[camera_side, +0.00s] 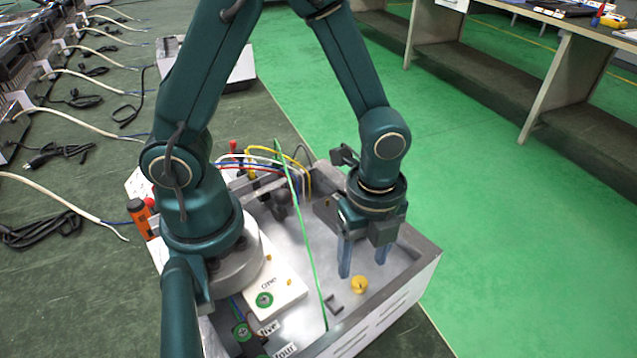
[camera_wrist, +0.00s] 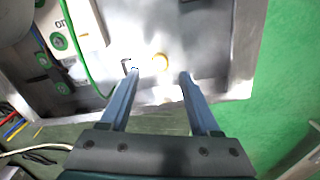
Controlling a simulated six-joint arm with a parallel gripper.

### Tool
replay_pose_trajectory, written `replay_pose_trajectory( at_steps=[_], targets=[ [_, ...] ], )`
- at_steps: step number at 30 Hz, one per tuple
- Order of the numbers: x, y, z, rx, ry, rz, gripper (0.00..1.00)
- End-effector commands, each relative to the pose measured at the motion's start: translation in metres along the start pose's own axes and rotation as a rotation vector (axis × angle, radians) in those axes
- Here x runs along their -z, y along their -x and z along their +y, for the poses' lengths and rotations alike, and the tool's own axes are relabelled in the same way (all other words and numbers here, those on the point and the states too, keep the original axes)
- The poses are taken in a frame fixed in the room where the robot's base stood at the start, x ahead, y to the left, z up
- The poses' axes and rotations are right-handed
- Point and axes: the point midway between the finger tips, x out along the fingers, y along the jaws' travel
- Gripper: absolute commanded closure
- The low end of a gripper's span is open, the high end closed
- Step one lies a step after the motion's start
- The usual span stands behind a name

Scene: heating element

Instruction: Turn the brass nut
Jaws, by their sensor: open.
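The brass nut (camera_side: 360,285) is a small yellow piece on the metal floor of an open grey box (camera_side: 425,258). In the side view the fingertips are close above and beside the nut; I cannot tell the exact gap.
A green wire (camera_side: 305,225) crosses the box. A white block with green terminals (camera_side: 272,290) is at the left. The box walls surround the work, with bare floor around the nut.

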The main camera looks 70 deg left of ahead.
Motion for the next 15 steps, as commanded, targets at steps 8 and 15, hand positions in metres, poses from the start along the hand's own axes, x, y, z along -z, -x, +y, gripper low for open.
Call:
replay_pose_trajectory(
  at_steps=[8,15],
  targets=[
    [0.0,-0.028,0.001,-0.005,0.0,-0.001,0.37],
    [0.0,-0.045,0.001,-0.002,0.0,0.0,0.37]
  ],
)
